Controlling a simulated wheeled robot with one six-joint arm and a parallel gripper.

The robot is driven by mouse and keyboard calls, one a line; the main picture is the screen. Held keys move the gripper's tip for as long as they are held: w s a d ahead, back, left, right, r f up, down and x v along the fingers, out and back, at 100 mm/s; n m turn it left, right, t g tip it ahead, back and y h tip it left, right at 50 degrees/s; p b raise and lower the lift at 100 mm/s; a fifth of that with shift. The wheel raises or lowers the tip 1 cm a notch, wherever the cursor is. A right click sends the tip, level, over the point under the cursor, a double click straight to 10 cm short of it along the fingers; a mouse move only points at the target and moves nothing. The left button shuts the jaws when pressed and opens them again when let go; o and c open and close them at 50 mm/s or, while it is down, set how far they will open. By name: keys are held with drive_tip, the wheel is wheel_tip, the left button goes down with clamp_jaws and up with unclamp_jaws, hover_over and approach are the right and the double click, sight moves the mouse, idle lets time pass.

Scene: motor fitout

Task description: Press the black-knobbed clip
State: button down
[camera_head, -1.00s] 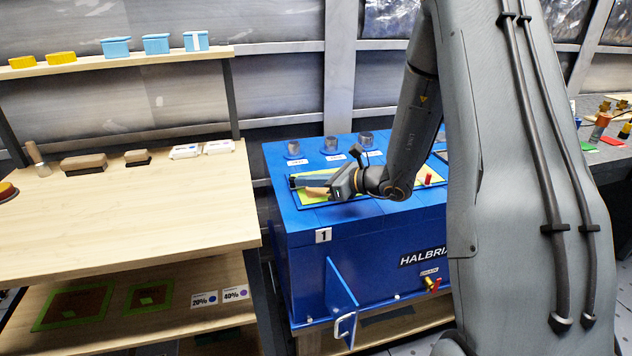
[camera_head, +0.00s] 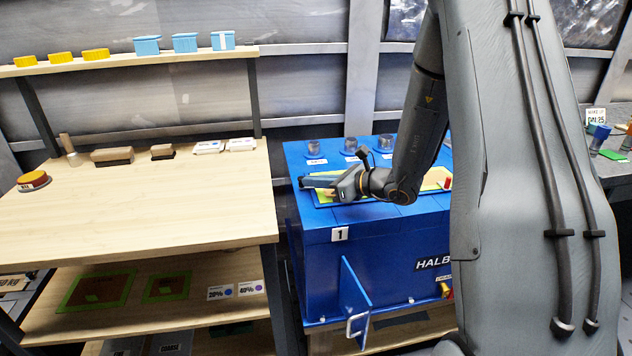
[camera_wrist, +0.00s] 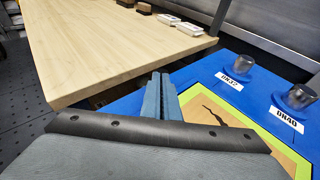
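I cannot make out a black-knobbed clip in either view; my arm hides part of the blue machine's top. The blue machine (camera_head: 318,262), marked 1, carries a yellow-green-edged panel on its top. A small red knob (camera_head: 447,183) stands at the panel's right end. My gripper (camera_head: 304,182) is above the left part of this panel, pointing left. In the wrist view its two blue-grey fingers (camera_wrist: 159,97) lie close together with nothing seen between them. The tan panel (camera_wrist: 240,121), with a dark crack-like mark, shows below and right of them.
Grey cylinders (camera_head: 351,145) stand along the machine's back edge. The machine's blue front flap (camera_head: 355,300) sticks out with a handle. A bench with coloured items is at the far right.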

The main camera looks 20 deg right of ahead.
drive_tip(key=shift+s+d, duration=0.3)
drive_tip(key=shift+s, duration=0.05)
wheel_tip(320, 180, up, 3)
hover_over(357, 212)
drive_tip(key=shift+d, duration=0.15)
drive_tip(key=s+a+f+n+g+p, duration=0.1)
drive_tip(key=s+a+n+g, duration=0.85)
drive_tip(key=s+a, duration=0.3)
drive_tip(key=s+d+r+n+g+h+p, duration=0.1)
drive_tip(key=s+n+h, duration=0.8)
drive_tip(key=n, duration=0.9)
drive_tip(key=shift+s+d+r+g+p, duration=0.15)
drive_tip(key=shift+s+d+g+p, duration=0.2)
drive_tip(key=shift+s+d+p, duration=0.5)
